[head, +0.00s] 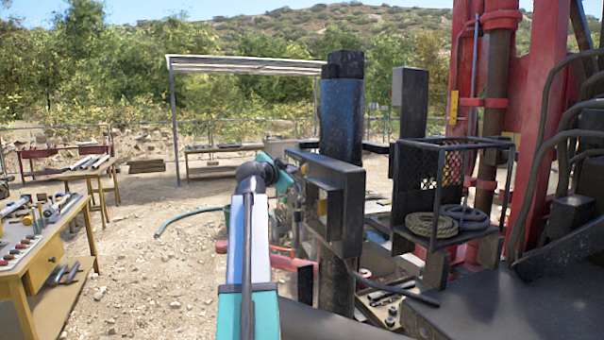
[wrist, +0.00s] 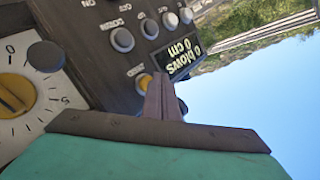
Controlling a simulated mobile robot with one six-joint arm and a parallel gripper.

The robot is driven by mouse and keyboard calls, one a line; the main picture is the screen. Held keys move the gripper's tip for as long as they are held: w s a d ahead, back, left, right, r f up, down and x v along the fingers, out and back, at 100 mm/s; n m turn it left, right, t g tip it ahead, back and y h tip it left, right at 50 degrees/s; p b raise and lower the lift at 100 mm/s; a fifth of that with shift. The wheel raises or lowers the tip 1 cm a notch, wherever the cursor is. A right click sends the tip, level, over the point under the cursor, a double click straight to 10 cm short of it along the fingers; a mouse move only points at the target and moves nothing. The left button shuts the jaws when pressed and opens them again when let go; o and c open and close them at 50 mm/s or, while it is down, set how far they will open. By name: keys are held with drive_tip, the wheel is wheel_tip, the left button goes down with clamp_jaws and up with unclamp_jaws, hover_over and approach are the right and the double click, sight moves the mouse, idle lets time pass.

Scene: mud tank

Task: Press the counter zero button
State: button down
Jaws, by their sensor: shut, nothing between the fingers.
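The dark control panel (head: 335,190) is mounted on the black post in the head view. Its face fills the upper left of the wrist view, appearing upside down. Its display (wrist: 183,62) reads 0 blows, 0 cm. A small yellow button (wrist: 144,80) sits below the display, beside a small label that is hard to read. My gripper (wrist: 160,82) is shut and empty. Its fingertips overlap the edge of the yellow button in the wrist view; I cannot tell whether they touch it. In the head view the fingertips are not clearly visible.
Several round grey buttons (wrist: 122,39) and a dial with a yellow knob (wrist: 14,95) are on the same panel. A mesh basket (head: 440,190) with coiled rope stands to the right. A tool table (head: 40,270) stands far left, with open gravel between.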

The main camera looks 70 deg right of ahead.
drive_tip(key=shift+w+a, duration=0.1)
idle(0.3)
drive_tip(key=shift+w+a+b, duration=0.65)
drive_tip(key=shift+w+a, duration=0.1)
drive_tip(key=shift+w, duration=0.2)
drive_tip(key=shift+w+a+b, duration=0.65)
drive_tip(key=shift+w+a, duration=0.1)
drive_tip(key=shift+w, duration=0.15)
drive_tip(key=shift+w, duration=0.1)
